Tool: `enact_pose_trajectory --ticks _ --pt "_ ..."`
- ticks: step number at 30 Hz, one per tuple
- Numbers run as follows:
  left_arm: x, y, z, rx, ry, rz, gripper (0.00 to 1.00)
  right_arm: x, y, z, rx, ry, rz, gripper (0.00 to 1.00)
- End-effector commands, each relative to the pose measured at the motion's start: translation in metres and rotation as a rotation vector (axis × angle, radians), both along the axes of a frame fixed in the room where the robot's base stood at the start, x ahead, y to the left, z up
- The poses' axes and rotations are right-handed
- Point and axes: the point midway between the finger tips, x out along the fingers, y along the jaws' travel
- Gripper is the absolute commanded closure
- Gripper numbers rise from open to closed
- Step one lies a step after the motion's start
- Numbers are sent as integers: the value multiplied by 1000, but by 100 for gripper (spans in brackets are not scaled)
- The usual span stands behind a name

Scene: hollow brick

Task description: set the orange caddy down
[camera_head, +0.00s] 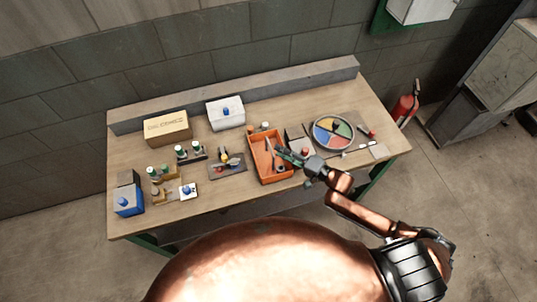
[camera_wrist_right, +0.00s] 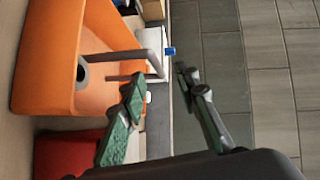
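The orange caddy (camera_head: 262,178) is an open box at the middle of the workbench (camera_head: 225,190), with grey items inside. In the right wrist view the caddy (camera_wrist_right: 45,60) fills the upper left, and a grey bar (camera_wrist_right: 115,58) juts from its interior. My right gripper (camera_head: 284,153) is over the caddy's right side. In the right wrist view its green-padded fingers (camera_wrist_right: 160,82) are spread apart with nothing visibly clamped. The near finger covers part of the view beside the bar. I cannot tell whether the caddy's underside touches the bench. My left gripper is not in view.
A round tray with coloured sections (camera_head: 333,131) lies right of the caddy. A dark mat with small parts (camera_head: 228,167) lies left. A cardboard box (camera_head: 167,127), white box (camera_head: 225,112) and blue box (camera_head: 128,200) stand further left. Bare wood shows along the front edge.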

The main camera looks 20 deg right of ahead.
Motion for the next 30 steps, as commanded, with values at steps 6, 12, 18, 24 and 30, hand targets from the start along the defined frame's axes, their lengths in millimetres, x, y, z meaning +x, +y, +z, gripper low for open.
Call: enact_pose_trajectory --ticks 6,12,18,24,30 --pt "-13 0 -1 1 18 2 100 19 16 -4 2 -1 -2 71" --pt "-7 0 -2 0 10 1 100 40 34 -9 1 -1 -2 71" --pt "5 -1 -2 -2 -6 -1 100 46 40 -11 -1 -1 0 71" --pt "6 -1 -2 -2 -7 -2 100 46 40 -10 0 0 0 75" --pt "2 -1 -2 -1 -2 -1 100 46 40 -10 0 0 0 89"
